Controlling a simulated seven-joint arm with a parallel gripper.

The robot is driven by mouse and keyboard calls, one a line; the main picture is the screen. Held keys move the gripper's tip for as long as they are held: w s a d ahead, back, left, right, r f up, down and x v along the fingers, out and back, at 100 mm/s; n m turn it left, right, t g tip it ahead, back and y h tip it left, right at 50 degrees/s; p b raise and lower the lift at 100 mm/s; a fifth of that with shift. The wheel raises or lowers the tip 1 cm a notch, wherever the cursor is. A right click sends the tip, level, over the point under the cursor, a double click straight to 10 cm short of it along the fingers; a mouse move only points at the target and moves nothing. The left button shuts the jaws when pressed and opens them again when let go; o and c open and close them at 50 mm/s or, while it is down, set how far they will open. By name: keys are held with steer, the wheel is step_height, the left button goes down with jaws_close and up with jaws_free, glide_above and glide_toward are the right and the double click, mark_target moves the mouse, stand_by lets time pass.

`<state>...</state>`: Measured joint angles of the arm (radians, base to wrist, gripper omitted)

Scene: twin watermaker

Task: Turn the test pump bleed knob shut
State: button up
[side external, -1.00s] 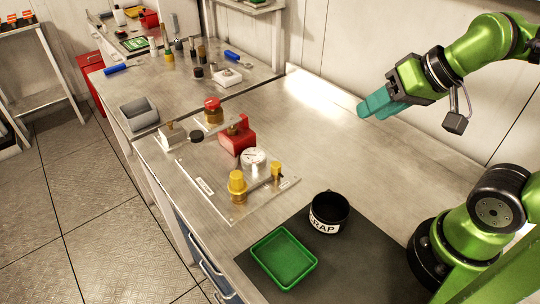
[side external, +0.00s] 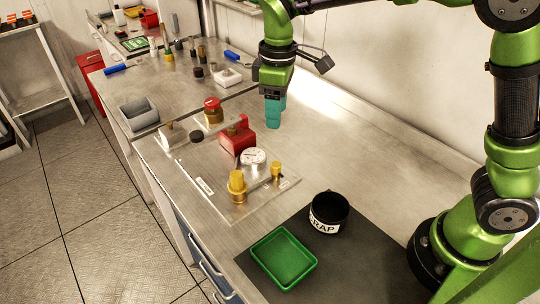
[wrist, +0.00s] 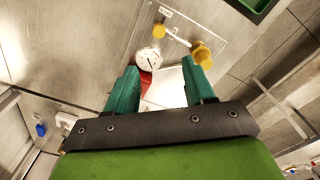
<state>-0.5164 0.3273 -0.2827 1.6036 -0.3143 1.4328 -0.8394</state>
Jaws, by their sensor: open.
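A steel plate (side external: 222,202) on the bench carries a white round gauge (side external: 253,157), a red block (side external: 238,137), a large yellow knob (side external: 237,184) and a smaller yellow knob (side external: 277,170). I cannot read which knob is the bleed knob. My gripper (side external: 273,121) points down above the bench, behind and to the right of the red block, and touches nothing. In the wrist view its teal fingers (wrist: 160,70) are apart and empty. Beyond them show the gauge (wrist: 149,59), the small yellow knob (wrist: 159,31) and the large yellow knob (wrist: 202,54).
A black scrap cup (side external: 328,212) and a green tray (side external: 284,258) sit on a dark mat at the front. A red mushroom-shaped button (side external: 212,104) stands left of my gripper. The bench right of the plate is clear; a wall runs behind.

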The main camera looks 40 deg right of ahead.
mark_target(276, 164)
steer(key=shift+n, duration=0.8)
step_height(276, 164, down, 16)
steer(key=shift+w+d+r, duration=0.1)
steer(key=shift+d+r, duration=0.05)
steer(key=shift+r, duration=0.05)
steer(key=shift+c, duration=0.4)
jaws_close()
